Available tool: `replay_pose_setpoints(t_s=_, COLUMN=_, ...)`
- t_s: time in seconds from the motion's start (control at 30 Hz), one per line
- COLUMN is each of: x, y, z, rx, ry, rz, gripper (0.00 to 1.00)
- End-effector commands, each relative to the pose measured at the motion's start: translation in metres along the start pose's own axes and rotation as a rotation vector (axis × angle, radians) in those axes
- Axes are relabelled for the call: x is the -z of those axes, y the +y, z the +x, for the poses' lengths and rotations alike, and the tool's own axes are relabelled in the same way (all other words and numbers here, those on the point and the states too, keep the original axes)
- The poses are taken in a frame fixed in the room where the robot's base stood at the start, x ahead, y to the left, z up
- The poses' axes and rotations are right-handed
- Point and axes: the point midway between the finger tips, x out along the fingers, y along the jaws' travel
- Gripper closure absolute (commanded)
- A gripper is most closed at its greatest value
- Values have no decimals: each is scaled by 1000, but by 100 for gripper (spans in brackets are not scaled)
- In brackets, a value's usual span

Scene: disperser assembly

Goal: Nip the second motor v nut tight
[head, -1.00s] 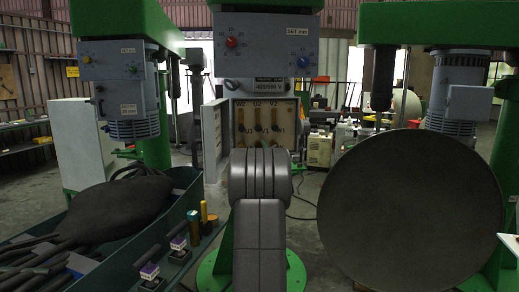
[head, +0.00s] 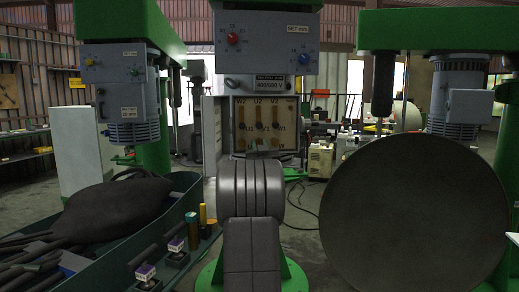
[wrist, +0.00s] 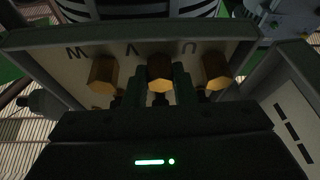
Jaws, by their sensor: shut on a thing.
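The open terminal box (head: 291,145) of the middle machine shows a beige board with brass terminals and markings U1, V1, W1 and W2, U2, V2. In the wrist view, the board (wrist: 215,51) carries three brass hex nuts under upside-down letters W, V and U. My gripper (wrist: 160,88) has its two dark fingers on either side of the middle nut, the V nut (wrist: 160,70), and is shut on it. The W nut (wrist: 103,73) and U nut (wrist: 216,70) stand free on either side. The fingertip contact is dark.
The box's open door (head: 209,135) stands at its left, close to the work. A large dark disc (head: 415,215) fills the right. A green-sided tray (head: 180,200) with a black bag and small parts lies at the left.

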Motion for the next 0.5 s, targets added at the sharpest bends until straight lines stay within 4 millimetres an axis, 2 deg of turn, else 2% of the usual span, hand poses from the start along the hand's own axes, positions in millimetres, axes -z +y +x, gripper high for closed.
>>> replay_pose_setpoints(t_s=0.07, x=0, y=0, z=0, rx=0, ry=0, rz=1, gripper=99)
replay_pose_setpoints(t_s=0.1, x=0, y=0, z=0, rx=0, ry=0, rz=0, gripper=70)
replay_pose_setpoints(t_s=0.2, x=0, y=0, z=0, rx=0, ry=0, rz=0, gripper=55)
replay_pose_setpoints(t_s=0.5, x=0, y=0, z=-1, rx=0, ry=-1, rz=-1, gripper=55)
